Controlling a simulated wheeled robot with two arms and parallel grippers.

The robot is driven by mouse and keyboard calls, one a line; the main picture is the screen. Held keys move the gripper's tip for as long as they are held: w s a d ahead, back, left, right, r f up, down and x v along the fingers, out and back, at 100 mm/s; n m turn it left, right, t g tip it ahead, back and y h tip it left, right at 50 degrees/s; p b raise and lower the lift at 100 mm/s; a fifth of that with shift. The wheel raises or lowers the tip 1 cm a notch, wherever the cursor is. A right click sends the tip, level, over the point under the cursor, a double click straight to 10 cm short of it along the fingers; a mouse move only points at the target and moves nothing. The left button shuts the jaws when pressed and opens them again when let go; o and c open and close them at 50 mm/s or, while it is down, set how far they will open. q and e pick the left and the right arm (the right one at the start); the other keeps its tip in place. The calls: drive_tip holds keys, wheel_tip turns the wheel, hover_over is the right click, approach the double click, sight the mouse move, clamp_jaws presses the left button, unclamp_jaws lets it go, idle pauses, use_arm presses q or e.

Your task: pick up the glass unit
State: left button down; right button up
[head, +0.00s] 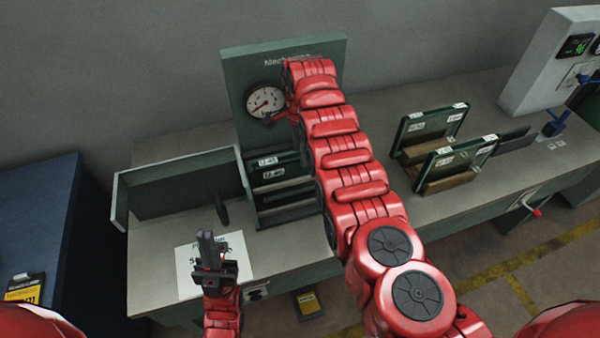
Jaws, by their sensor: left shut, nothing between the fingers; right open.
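Two upright panels with glass-like faces and dark green edges stand in wooden holders on the bench at right: the rear panel (430,127) and the front panel (462,160). Both carry white labels; I cannot tell which is the glass unit. My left gripper (206,240) is shut and empty, pointing up in front of the bench over a white sheet. My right arm reaches across to the green gauge board. Its gripper (274,118), partly hidden by the arm, is open near the gauge, well left of the panels.
A round gauge (264,99) sits on the green board (240,75). Below it is a rack with labelled slots (275,174). A green-walled tray (180,188) is at left. A grey instrument box (540,70) stands far right. Bare bench shows around the panels.

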wheel_tip(320, 180, down, 2)
drive_tip(key=shift+f+b, duration=0.25)
drive_tip(key=shift+b, duration=0.35)
clamp_jaws()
drive_tip(key=shift+r, duration=0.1)
idle(0.8)
